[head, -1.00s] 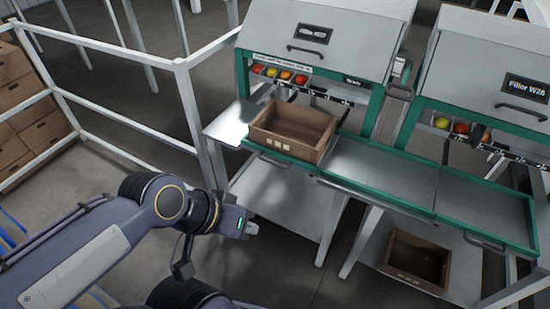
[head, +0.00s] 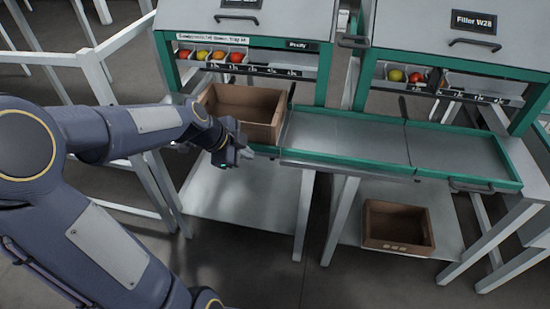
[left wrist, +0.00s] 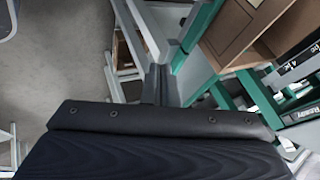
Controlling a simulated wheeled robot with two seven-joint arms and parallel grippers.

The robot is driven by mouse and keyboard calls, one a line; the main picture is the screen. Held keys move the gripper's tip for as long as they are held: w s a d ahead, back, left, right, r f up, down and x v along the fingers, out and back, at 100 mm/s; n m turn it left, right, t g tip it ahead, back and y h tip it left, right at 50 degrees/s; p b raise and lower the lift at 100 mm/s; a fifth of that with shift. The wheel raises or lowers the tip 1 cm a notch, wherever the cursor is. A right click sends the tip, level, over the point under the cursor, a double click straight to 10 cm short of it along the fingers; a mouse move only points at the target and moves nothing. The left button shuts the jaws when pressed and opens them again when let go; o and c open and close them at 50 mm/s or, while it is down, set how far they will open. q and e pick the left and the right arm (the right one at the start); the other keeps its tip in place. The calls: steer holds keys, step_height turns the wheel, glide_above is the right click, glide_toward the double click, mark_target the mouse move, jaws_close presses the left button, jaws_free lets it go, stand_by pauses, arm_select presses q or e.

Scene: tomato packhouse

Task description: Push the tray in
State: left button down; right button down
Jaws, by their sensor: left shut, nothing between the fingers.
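An open brown carton (head: 262,130) stands at the left end of the first one; the carton also shows in the left wrist view (left wrist: 236,32). My left gripper (head: 243,152) is shut and empty, just in front of the carton's front side; whether it touches is unclear. It also shows in the left wrist view (left wrist: 160,85). My right gripper is out of view.
Another brown carton (head: 397,228) sits on the low shelf at right. Tomatoes (head: 219,55) lie in bins above the trays. A white railing (head: 85,60) stands at left, near my arm. The floor in front is clear.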

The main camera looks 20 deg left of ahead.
mark_target(269, 153)
arm_select(q)
steer(key=x, duration=0.3)
steer(key=w+x, duration=0.1)
steer(key=x, duration=0.3)
steer(key=w+a+r+p+x, duration=0.1)
steer(key=x, duration=0.3)
steer(key=shift+w+a+f, duration=0.1)
steer(key=shift+w+a, duration=0.05)
steer(key=shift+w, duration=0.45)
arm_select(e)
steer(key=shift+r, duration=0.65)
arm_select(q)
steer(key=shift+w, duration=0.1)
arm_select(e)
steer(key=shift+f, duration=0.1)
